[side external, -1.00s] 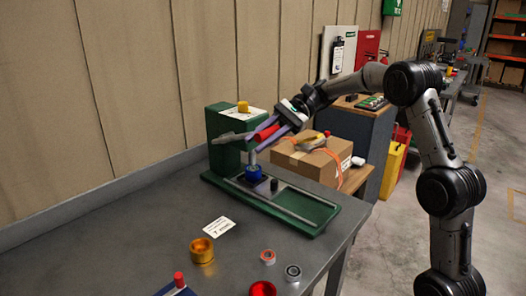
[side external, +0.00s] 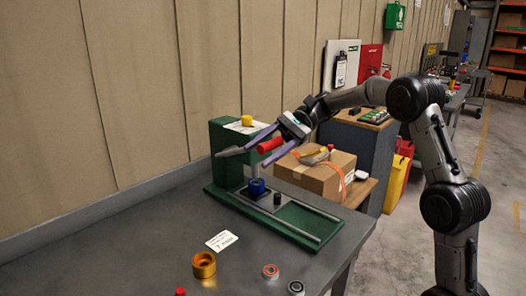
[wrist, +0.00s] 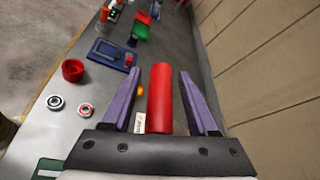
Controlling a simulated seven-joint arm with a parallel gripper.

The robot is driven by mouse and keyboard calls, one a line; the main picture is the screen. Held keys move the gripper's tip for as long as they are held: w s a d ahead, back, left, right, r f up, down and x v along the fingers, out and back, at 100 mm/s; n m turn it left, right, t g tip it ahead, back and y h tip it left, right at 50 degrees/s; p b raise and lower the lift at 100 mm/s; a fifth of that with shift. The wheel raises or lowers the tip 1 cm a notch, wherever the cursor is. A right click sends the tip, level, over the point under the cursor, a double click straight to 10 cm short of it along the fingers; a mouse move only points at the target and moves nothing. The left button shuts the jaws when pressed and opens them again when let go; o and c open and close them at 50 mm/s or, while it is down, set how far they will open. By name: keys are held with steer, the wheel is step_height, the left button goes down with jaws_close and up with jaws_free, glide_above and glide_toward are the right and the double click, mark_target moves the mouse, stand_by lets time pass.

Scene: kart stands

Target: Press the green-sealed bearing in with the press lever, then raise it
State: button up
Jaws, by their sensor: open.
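The green press (side external: 224,135) stands on the bench, with a grey lever arm ending in a red handle (side external: 270,145). The handle sticks out to the side, near level. My gripper (side external: 254,157) is open, with its purple fingers on either side of the handle. In the wrist view the red handle (wrist: 160,98) lies between the spread fingers (wrist: 157,78), with gaps on both sides. A blue cup (side external: 257,187) sits on the press base under the ram. I cannot make out a green-sealed bearing; the inside of the cup is hidden.
A gold ring (side external: 204,265), a red-sealed bearing (side external: 270,271) and a dark-sealed one (side external: 296,288) lie on the near bench. A red cup (wrist: 72,70) is there too. A taped cardboard box (side external: 318,178) stands behind the press. A white card (side external: 221,240) lies flat.

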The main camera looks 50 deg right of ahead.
steer(key=v, duration=1.2)
